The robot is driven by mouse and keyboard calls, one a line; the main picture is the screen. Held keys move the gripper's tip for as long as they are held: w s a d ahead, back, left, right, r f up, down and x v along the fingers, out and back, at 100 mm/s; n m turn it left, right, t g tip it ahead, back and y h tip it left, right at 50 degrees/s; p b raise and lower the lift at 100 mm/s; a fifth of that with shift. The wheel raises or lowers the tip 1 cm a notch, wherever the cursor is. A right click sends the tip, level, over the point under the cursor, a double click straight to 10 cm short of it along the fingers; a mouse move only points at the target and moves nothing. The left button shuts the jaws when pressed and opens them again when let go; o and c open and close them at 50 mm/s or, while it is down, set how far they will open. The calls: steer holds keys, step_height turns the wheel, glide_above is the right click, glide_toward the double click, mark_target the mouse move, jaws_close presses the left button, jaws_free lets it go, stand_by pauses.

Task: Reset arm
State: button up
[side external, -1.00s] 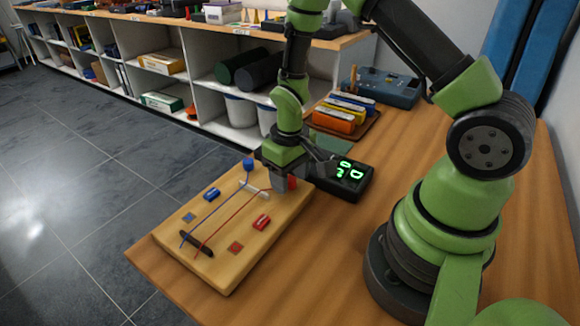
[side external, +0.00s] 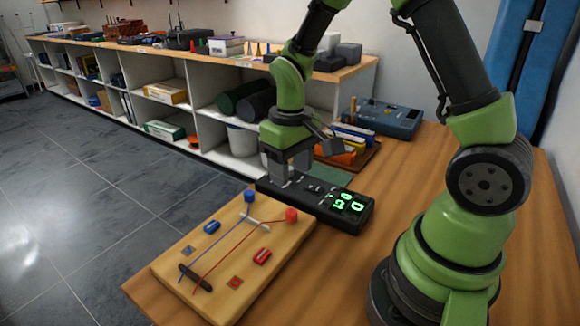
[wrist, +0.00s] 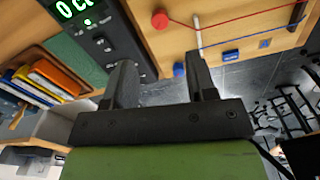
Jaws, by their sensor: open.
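My gripper (side external: 289,170) hangs in the side external view above the far-left end of a black device (side external: 318,203) with glowing green digits. In the wrist view its two dark fingers (wrist: 160,85) are apart with nothing between them. A wooden board (side external: 215,262) lies at the table's near left, carrying a red knob (side external: 291,215), a blue knob (side external: 250,196), a white bar (side external: 255,223) and red and blue strings. The gripper is clear of the board. I cannot tell the exact gap between the fingertips and the black device.
A shelf unit (side external: 200,88) runs behind. The wooden table (side external: 345,270) is clear right of the board.

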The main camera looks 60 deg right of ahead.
steer(key=s+a+r+m+t+y, duration=0.1)
steer(key=s+a+r+t, duration=0.2)
steer(key=s+r, duration=0.3)
steer(key=s+a+r+m+t+y, duration=0.1)
steer(key=s+a+r+t, duration=0.2)
steer(key=s+r, duration=0.4)
step_height(320, 180, up, 4)
steer(key=shift+a+r+t, duration=0.15)
steer(key=shift+r+t, duration=0.1)
steer(key=shift+t, duration=0.35)
stand_by(0.6)
